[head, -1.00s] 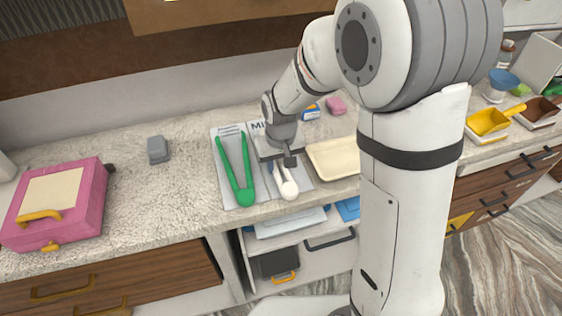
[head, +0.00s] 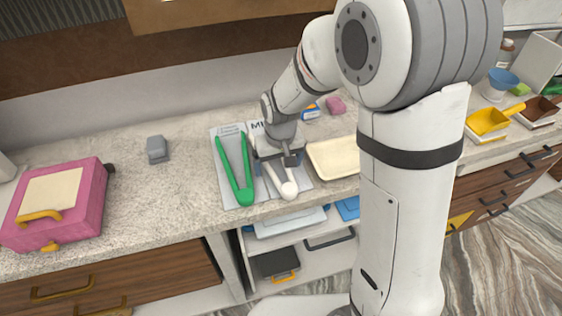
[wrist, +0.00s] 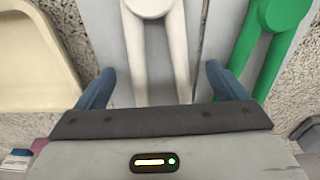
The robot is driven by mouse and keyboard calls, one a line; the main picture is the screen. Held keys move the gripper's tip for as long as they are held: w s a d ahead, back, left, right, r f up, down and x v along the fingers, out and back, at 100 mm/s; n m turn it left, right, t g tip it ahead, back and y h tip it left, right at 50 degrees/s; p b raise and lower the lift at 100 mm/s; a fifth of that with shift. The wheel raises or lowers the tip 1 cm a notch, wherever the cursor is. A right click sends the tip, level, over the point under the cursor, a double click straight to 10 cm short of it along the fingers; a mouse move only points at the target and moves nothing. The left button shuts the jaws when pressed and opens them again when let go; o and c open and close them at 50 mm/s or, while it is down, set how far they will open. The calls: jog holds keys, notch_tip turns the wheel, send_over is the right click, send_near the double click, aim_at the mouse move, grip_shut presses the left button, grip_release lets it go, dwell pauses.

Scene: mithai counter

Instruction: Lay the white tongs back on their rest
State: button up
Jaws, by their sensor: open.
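The white tongs (head: 289,188) lie on the right-hand grey rest panel (head: 304,182), their rounded hinge end toward the counter's front edge. My gripper (head: 277,162) is low over their arms in the head view and hides their far ends. In the wrist view, my open gripper (wrist: 160,85) has one blue finger on each side of the white tongs (wrist: 157,45), with a gap to both arms. The tong arms are spread in a narrow V. The tong tips are hidden under the gripper body.
Green tongs (head: 245,195) lie on the panel just left of the white ones. A cream tray (head: 333,158) sits close on the right. A grey block (head: 157,149) and a pink box (head: 80,215) stand further left, with bare counter between.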

jog(key=shift+o, duration=0.6)
jog(key=shift+r, duration=0.1)
notch_tip(320, 180, up, 8)
jog(key=shift+s+d+f, duration=0.15)
jog(key=shift+s+f, duration=0.1)
jog(key=shift+s, duration=0.2)
jog(key=s+d+r+m, duration=0.1)
jog(key=s+d+r, duration=0.1)
jog(key=s+d, duration=0.5)
jog(key=s+d+r+m+t, duration=0.1)
jog(key=s+d+r+m, duration=0.1)
jog(key=s+d, duration=0.5)
jog(key=shift+s+d+r+m, duration=0.35)
jog(key=shift+s+r, duration=0.5)
jog(key=shift+s, duration=0.5)
jog(key=shift+c, duration=0.2)
